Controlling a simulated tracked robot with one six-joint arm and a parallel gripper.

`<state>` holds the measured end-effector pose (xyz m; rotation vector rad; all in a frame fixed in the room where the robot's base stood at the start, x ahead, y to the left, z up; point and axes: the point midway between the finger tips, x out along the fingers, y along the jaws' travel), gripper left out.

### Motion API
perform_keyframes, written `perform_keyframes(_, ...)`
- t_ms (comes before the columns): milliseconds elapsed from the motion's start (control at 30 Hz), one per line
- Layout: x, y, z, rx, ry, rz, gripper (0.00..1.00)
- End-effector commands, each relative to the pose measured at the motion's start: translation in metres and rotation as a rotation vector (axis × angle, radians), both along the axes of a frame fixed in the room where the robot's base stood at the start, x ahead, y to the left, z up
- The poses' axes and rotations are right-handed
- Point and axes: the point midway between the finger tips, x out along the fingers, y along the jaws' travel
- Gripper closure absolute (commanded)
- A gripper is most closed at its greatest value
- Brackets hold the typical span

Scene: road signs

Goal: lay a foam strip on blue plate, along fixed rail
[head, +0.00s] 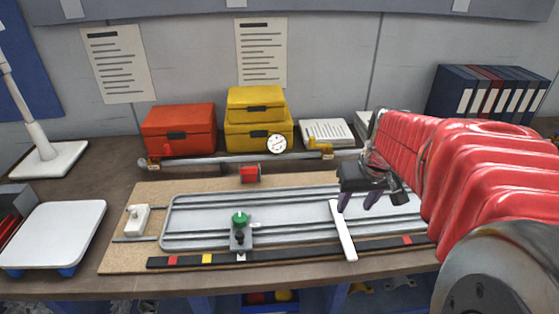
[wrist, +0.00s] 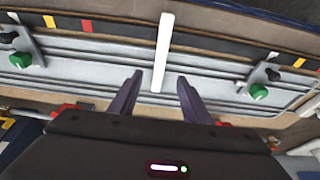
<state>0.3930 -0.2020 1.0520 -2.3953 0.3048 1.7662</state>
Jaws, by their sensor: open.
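A white strip (head: 343,230), likely the foam strip, lies crosswise over the grey ribbed metal frame (head: 290,222) and the dark rail along the board's front. It also shows in the wrist view (wrist: 163,52), upright in the picture, with its near end between my fingertips. My gripper (head: 358,204) is open and empty, with two dark purple fingers just right of the strip's far end in the head view; they show in the wrist view too (wrist: 159,76). I cannot tell their height above it. No plainly blue plate shows; a white-topped plate (head: 55,233) with blue feet stands at the left.
The dark rail (head: 300,252) has red and yellow marks. A green-knobbed clamp (head: 240,232) stands on the frame. A metal bar (head: 230,159) runs behind it, before the red box (head: 179,130) and yellow boxes (head: 258,135). My red-sleeved arm hides the board's right end.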

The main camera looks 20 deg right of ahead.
Motion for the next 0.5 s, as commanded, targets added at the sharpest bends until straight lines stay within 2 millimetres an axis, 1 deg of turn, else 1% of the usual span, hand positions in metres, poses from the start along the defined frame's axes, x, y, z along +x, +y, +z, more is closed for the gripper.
perform_keyframes(100,0.004,0.0,-0.018,0.002,0.005,0.0,0.56)
perform_keyframes(300,0.013,-0.003,-0.047,0.002,0.004,0.001,0.56)
perform_keyframes(400,0.017,-0.004,-0.059,0.001,0.003,0.001,0.56)
perform_keyframes(500,0.02,-0.004,-0.067,0.001,0.002,0.001,0.56)
